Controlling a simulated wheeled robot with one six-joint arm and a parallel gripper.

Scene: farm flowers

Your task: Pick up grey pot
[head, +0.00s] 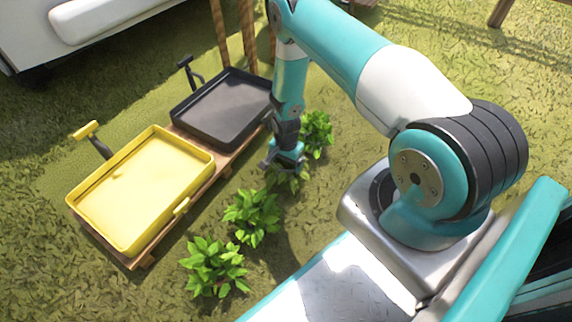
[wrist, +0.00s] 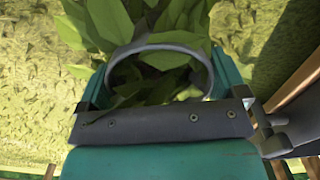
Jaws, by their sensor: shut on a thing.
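The grey pot shows in the wrist view as a curved grey rim (wrist: 208,72) with green leaves (wrist: 165,58) inside and above it. My gripper (wrist: 160,82) has its teal fingers on either side of the rim and is shut on the pot. In the head view my gripper (head: 286,158) points down over a leafy plant (head: 288,180) to the right of the trays. The pot's body is hidden there by the gripper and leaves, so I cannot tell whether it touches the ground.
Two more leafy plants, one in the middle (head: 250,217) and one nearer (head: 214,268), stand in a row on the grass. A yellow tray (head: 137,247) and a black tray (head: 190,140) rest on a low wooden stand (head: 222,165) to the left. Another plant (head: 319,130) grows just beyond the gripper.

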